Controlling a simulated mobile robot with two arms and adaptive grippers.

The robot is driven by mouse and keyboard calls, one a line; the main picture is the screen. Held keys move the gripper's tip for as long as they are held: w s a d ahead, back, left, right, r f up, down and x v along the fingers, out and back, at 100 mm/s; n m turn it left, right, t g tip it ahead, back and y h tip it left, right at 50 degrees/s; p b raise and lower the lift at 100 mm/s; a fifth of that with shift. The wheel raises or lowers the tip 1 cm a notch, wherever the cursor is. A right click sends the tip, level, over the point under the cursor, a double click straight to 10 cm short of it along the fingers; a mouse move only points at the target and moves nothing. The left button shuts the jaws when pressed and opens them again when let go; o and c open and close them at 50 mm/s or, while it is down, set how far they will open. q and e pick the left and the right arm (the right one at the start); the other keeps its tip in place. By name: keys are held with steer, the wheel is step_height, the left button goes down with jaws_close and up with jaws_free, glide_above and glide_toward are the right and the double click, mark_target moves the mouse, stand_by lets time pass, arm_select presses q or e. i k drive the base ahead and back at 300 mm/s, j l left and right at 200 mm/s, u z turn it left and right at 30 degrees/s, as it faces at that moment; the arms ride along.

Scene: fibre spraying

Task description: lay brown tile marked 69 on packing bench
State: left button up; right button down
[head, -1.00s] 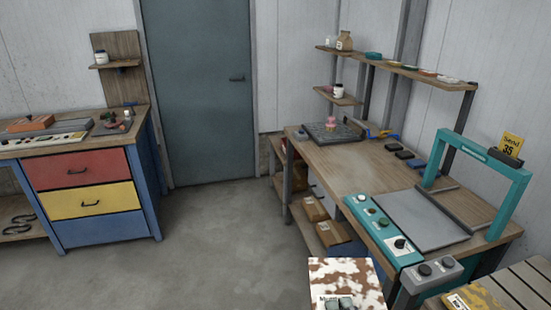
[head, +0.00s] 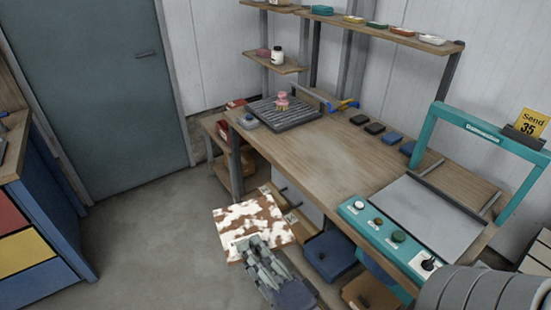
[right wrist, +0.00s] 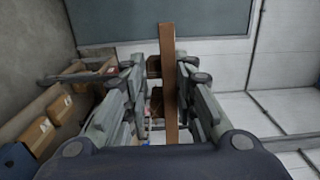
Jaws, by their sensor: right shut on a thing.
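A square tile (head: 248,216) with brown and white patches is held out by my right gripper (head: 254,245) in the head view; no number is readable on it. The right gripper is shut on its near edge. In the right wrist view the tile (right wrist: 169,85) shows edge-on as a brown strip between the fingers. The tile is in front of the left side of the wooden packing bench (head: 330,155), apart from its top as far as I can tell. My left gripper is not in view.
On the bench are a dark ribbed mat (head: 284,113) with a pink figure (head: 282,101), several dark and blue pads (head: 374,128), and a teal frame (head: 470,123) over a grey plate with a button panel (head: 385,232). The middle top is bare. Boxes and a blue bin (head: 330,252) sit below.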

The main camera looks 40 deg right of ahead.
mark_target(326, 156)
steer(key=i+j+z, duration=0.1)
steer(key=i+z, duration=0.2)
steer(key=i, duration=0.15)
steer(key=i+j+z, duration=0.3)
steer(key=i, duration=0.2)
steer(key=i+j+z, duration=0.15)
steer(key=i+z, duration=0.2)
steer(key=i+j+z, duration=0.55)
steer(key=z, duration=0.2)
steer(key=i+j+z, duration=0.2)
steer(key=j+z, duration=0.15)
steer(key=j, duration=0.2)
steer(key=i+j+z, duration=0.15)
steer(key=j+z, duration=0.4)
steer(key=j, duration=0.35)
steer(key=i, duration=0.05)
